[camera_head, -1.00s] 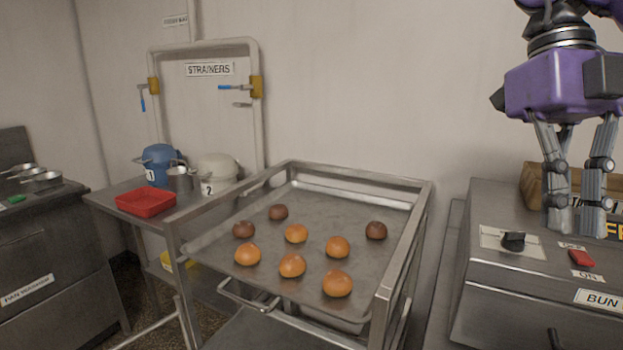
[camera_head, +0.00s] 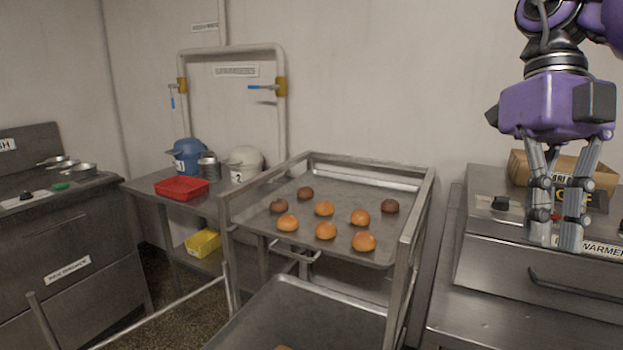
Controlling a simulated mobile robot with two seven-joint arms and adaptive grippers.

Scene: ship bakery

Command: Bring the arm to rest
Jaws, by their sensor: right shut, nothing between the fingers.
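My right gripper (camera_head: 555,246) hangs at the right of the head view, fingers pointing down, shut and empty. The purple wrist housing (camera_head: 557,108) is above the fingers. The gripper shows in front of the bun warmer (camera_head: 575,262), and its fingers cover part of the warmer's top and label. I cannot tell how far apart the fingers and the warmer are. My left gripper is not in view.
A metal rack (camera_head: 404,262) with a tray (camera_head: 342,190) of several orange and brown buns stands in the middle. A cardboard box (camera_head: 590,177) is behind my gripper. A side table holds a red tray (camera_head: 181,188), a blue pot (camera_head: 187,157) and a white pot (camera_head: 246,162).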

